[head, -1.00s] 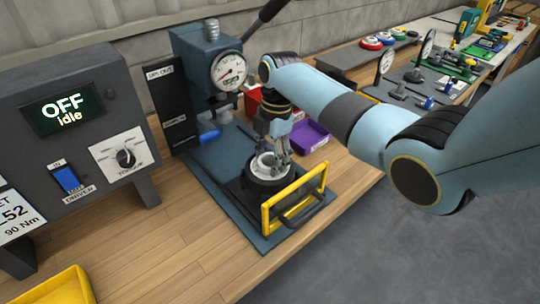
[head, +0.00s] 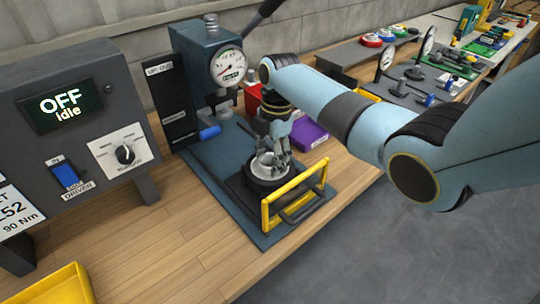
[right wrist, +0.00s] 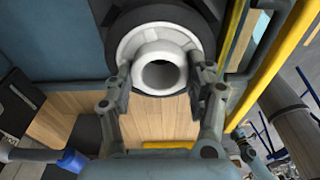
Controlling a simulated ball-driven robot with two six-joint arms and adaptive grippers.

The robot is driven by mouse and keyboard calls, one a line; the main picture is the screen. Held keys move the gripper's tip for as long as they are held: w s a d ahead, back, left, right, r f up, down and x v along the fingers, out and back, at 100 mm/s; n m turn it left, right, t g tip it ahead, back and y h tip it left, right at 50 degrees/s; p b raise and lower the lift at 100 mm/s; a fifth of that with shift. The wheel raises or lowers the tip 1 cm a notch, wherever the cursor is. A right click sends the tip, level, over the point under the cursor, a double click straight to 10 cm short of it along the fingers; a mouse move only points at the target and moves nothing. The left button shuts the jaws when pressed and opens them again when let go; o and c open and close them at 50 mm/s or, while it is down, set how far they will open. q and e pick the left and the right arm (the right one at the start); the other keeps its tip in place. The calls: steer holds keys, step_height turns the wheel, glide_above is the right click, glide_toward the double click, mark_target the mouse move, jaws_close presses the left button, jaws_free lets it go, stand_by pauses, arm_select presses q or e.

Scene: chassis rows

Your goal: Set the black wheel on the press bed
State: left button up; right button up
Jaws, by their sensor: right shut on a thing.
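The black wheel (head: 256,187) has a pale grey hub and lies roughly flat over the near end of the press bed (head: 207,172), beside the yellow frame. My right gripper (head: 272,158) points down from above, shut on the wheel at its hub. In the right wrist view, the fingers (right wrist: 159,86) sit on either side of the pale ring, with the black rim (right wrist: 118,28) around it. I cannot tell whether the wheel's underside touches what is below. The press (head: 205,60) with its round gauge stands behind. My left gripper is not in view.
A yellow guard frame (head: 264,214) stands close in front of the wheel. A purple bin (head: 308,136) is behind my right gripper. A blue-handled part (head: 209,132) lies near the press. The control box (head: 85,125) reads OFF, idle.

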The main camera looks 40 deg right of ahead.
steer(key=shift+f, duration=0.2)
steer(key=o, duration=1.6)
steer(key=r, duration=0.4)
steer(key=d+r, duration=0.1)
steer(key=r, duration=0.7)
steer(key=shift+d, duration=0.25)
